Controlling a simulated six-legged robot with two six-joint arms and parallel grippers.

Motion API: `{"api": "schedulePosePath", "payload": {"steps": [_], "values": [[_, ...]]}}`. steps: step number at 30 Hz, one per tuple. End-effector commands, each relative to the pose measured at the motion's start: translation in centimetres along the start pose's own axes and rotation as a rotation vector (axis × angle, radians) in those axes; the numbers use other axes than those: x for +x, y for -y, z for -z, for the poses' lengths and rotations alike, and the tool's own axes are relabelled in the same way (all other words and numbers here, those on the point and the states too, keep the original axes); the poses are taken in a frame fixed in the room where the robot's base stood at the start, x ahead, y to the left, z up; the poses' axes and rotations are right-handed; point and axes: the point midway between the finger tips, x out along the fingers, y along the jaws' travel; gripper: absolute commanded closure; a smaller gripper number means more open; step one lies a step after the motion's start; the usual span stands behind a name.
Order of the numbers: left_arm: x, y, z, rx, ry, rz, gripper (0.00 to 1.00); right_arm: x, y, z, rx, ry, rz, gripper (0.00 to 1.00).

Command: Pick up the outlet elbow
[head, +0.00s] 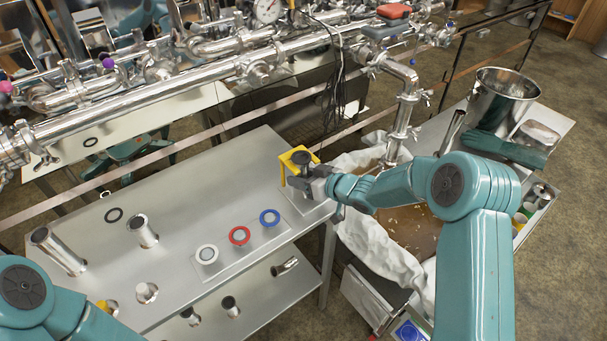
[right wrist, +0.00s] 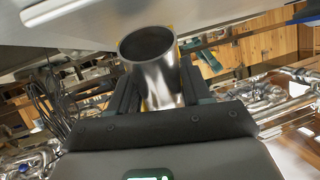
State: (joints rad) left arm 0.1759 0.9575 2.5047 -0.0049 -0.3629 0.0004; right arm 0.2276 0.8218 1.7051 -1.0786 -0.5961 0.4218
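The outlet elbow (head: 302,158) shows in the head view as a short steel tube end with a dark open mouth, at a yellow stand (head: 289,164) on the table's right end. The right wrist view shows the steel elbow (right wrist: 160,78) with its round mouth toward me. My right gripper (head: 314,183) is at the elbow. In the right wrist view, the gripper's fingers (right wrist: 158,92) flank the tube on both sides. Whether they press on it is unclear, and the elbow's lower part is hidden. My left arm is at the lower left, its gripper out of view.
The grey table (head: 190,250) holds a white ring (head: 207,254), a red ring (head: 239,235), a blue ring (head: 270,217) and upright steel tubes. Steel piping (head: 200,78) crosses behind. A cloth-lined box (head: 372,245) and steel bucket (head: 502,100) stand at right.

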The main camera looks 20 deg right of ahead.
Motion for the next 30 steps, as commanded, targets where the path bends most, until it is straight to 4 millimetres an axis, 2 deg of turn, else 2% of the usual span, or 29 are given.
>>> {"api": "schedulePosePath", "payload": {"steps": [1, 2, 3, 11, 16, 23, 30], "values": [[0.0, 0.0, 0.0, 0.000, 0.000, 0.000, 0.57, 0.0, 0.0, 0.0, 0.000, 0.000, 0.000, 0.76], [0.0, 0.0, 0.0, 0.000, 0.000, 0.000, 0.57, 0.0, 0.0, 0.0, 0.000, 0.000, 0.000, 0.86], [0.0, 0.0, 0.0, 0.000, 0.000, 0.000, 0.57, 0.0, 0.0, 0.0, 0.000, 0.000, 0.000, 0.87], [0.1, 0.0, 0.0, 0.000, 0.000, 0.000, 0.57, 0.0, 0.0, 0.0, 0.000, -0.001, 0.000, 0.88], [0.8, 0.3, 0.0, 0.000, 0.000, 0.000, 0.57, -0.1, 0.0, 0.1, -0.001, -0.002, 0.000, 0.88], [1.2, 0.5, 0.0, 0.000, 0.000, 0.000, 0.57, -2.9, -0.2, -1.0, 0.001, 0.000, -0.002, 0.88], [2.1, 0.8, 0.1, 0.000, 0.000, 0.000, 0.57, -8.1, -0.6, -3.2, 0.003, 0.000, -0.004, 0.88]]}}
